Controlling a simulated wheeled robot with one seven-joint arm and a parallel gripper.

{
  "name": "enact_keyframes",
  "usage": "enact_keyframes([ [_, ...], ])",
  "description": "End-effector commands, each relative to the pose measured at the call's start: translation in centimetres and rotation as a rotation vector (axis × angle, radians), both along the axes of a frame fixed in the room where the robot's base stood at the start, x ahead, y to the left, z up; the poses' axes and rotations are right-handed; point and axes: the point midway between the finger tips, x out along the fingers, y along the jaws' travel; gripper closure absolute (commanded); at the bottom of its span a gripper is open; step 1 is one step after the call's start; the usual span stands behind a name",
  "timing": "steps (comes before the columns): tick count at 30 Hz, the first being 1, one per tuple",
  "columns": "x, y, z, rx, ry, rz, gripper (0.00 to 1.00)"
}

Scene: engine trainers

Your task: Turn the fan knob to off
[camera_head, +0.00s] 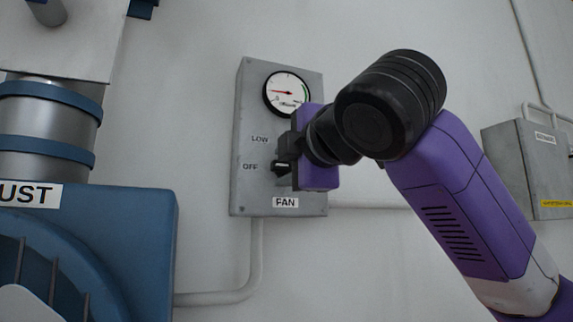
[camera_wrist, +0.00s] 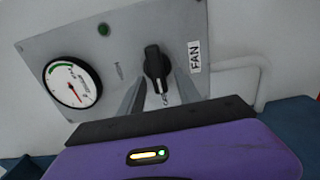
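The fan knob (camera_wrist: 154,62) is black, on a grey panel (camera_wrist: 55,38) labelled FAN; the panel also shows in the head view (camera_head: 250,190). In the wrist view the knob's narrow end points down the picture, toward the partly hidden OFF label (camera_wrist: 165,99). My gripper (camera_wrist: 159,76) is in front of the panel, its two grey fingers apart, one on each side of the knob. I see a gap beside the knob, so the fingers look open. In the head view my gripper (camera_head: 292,160) covers most of the knob beside the OFF label (camera_head: 250,167).
A round gauge (camera_head: 288,92) sits above the knob on the panel. A blue machine (camera_head: 130,225) stands at the lower left, and another grey box (camera_head: 535,165) hangs at the right. Bare wall surrounds the panel.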

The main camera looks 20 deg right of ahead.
Motion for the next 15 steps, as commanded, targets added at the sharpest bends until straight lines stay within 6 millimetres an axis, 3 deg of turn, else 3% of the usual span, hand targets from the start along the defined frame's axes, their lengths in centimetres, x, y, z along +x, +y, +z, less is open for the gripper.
enact_keyframes([
  [8,-0.2,0.0,0.0,0.002,-0.001,0.000,0.60],
  [15,-3.3,0.0,-0.2,0.001,-0.005,0.000,0.60],
])
